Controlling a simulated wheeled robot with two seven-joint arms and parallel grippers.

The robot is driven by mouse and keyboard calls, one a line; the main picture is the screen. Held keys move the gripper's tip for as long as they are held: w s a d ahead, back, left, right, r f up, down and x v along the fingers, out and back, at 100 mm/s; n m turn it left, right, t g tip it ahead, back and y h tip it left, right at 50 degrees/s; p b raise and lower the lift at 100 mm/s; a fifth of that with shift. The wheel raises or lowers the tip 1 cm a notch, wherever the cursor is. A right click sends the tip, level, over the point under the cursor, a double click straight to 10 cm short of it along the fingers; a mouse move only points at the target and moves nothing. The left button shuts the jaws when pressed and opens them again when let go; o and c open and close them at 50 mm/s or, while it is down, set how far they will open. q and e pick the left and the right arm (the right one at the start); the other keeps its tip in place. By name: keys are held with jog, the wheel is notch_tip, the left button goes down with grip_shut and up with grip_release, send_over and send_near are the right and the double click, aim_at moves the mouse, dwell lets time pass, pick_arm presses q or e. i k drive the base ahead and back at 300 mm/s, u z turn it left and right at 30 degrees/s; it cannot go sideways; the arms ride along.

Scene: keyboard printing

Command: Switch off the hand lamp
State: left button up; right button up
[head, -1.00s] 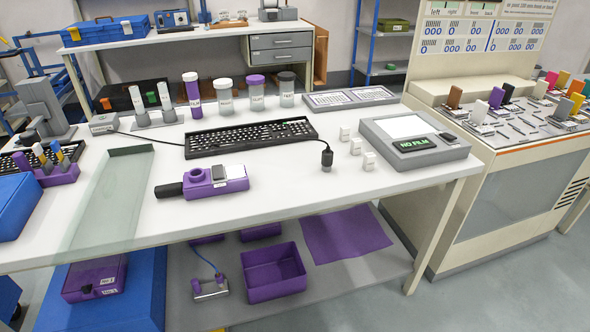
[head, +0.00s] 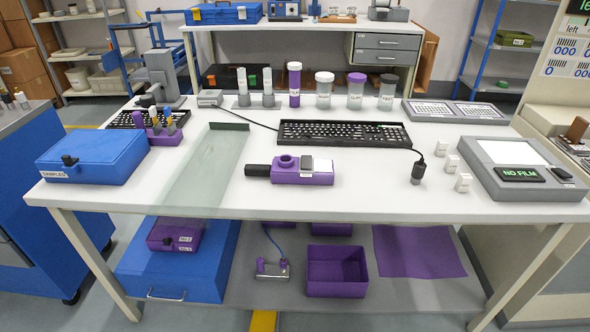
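A purple hand-held device with a black handle, which looks like the hand lamp (head: 318,178), lies on the white table (head: 330,207) near its front middle. Its black handle points left, and a grey switch-like part and a round purple part are on its top. I cannot tell whether it is lit. Neither of my grippers is in view.
A black keyboard (head: 345,134) lies behind the lamp, with several capped jars behind it. A glass sheet (head: 205,165) and a blue box (head: 95,157) are to the left. Small white cubes and a "NO FILM" device (head: 523,173) are to the right.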

aim_at(305, 160)
jog(key=k, duration=1.3)
jog(key=u, duration=0.7)
jog(key=i, duration=1.95)
jog(key=z, duration=0.85)
